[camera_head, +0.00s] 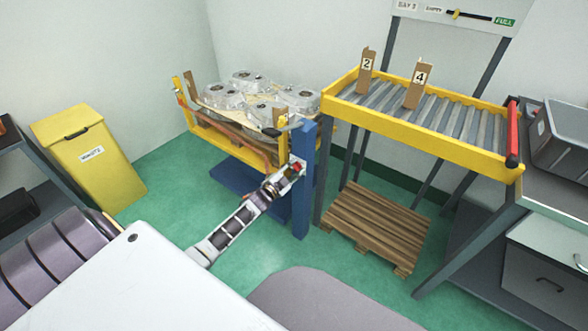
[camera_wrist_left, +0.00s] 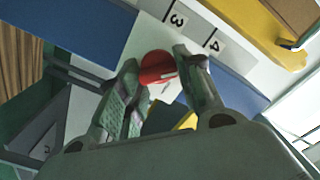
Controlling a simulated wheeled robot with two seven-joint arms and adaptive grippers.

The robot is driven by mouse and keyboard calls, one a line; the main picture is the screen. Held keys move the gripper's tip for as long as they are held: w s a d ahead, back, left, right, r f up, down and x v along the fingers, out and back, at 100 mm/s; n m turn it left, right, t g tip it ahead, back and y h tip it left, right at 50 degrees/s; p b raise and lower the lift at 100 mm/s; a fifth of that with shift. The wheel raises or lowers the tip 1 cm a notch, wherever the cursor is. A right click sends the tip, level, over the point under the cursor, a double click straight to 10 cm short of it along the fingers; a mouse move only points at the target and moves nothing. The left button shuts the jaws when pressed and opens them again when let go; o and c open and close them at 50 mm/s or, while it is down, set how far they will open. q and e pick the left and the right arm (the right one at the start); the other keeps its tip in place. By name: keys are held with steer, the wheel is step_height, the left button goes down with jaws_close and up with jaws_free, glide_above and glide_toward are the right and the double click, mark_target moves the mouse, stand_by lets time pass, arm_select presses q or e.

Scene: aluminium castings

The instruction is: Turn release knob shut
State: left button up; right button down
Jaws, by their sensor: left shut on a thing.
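The red release knob (camera_head: 297,167) is on the blue post (camera_head: 303,205) beside the yellow-framed lift table. My left arm reaches out to it, and the left gripper (camera_head: 294,172) is at the knob. In the left wrist view the round red knob (camera_wrist_left: 156,68) sits between the two fingertips of the left gripper (camera_wrist_left: 156,63), which is shut on it. A pale mark shows on the knob's face. The fingers hide part of the knob. My right gripper is not in view.
Aluminium castings (camera_head: 245,93) are stacked on the yellow-railed lift table (camera_head: 230,146). A roller conveyor (camera_head: 425,128) with numbered cards stands to the right, above a wooden pallet (camera_head: 375,226). A yellow bin (camera_head: 90,160) stands at left. Green floor between is clear.

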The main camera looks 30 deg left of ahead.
arm_select(q)
steer(key=o, duration=1)
steer(key=shift+o, duration=0.2)
steer(key=shift+s, duration=0.15)
steer(key=s, duration=1.1)
steer(key=shift+s+a, duration=0.3)
steer(key=shift+a, duration=0.15)
steer(key=shift+f, duration=0.15)
